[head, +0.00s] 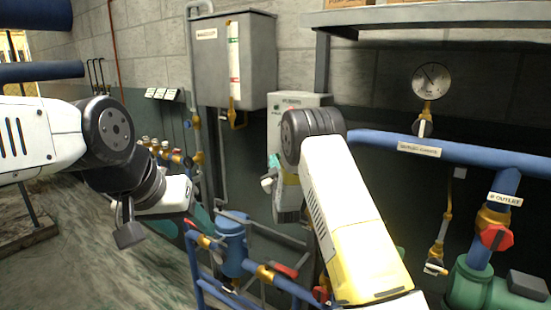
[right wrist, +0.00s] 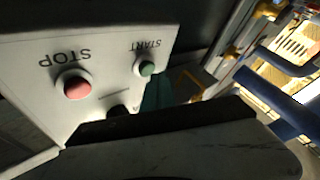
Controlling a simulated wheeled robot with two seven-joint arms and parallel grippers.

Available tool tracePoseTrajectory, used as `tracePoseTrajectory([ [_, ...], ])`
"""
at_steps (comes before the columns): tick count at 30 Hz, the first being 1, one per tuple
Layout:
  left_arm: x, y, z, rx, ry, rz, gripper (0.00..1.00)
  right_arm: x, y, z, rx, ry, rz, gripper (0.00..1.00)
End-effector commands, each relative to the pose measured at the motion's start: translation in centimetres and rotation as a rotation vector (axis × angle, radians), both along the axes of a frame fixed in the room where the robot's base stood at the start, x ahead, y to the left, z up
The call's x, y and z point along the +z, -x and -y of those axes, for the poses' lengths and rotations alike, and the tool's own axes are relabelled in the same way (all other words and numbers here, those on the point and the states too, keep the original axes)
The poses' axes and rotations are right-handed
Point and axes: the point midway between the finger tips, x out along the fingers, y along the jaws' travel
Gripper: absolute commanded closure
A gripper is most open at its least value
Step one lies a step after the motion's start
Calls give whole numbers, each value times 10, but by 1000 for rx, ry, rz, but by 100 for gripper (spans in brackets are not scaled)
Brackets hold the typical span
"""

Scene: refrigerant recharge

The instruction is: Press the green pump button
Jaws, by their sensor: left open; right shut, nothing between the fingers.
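The green START button (right wrist: 148,69) is on a pale control panel (right wrist: 110,58), seen upside down in the right wrist view. The red STOP button (right wrist: 77,87) is on the same panel. In the head view the control box (head: 298,101) hangs on the wall, partly hidden by my right wrist; I cannot make out the green button there. My right gripper (head: 272,169) is shut and empty, low beside the box, mostly hidden by my arm. Whether it touches the panel I cannot tell. My left gripper (head: 158,229) is open and empty, well left of the box.
A grey wall cabinet (head: 236,60) hangs left of the box. A blue pipe (head: 465,152) with a pressure gauge (head: 431,81) above it runs to the right. A blue vessel (head: 231,243) and piping stand below. A dark round knob (right wrist: 118,110) is near the buttons.

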Motion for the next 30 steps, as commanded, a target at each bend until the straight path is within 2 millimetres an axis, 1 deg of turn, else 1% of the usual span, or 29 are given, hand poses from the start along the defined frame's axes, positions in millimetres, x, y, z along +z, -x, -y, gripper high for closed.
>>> tracePoseTrajectory([
  [30,0,0,0,0,0,0,45,-1,-9,14,-10,6,0,100],
])
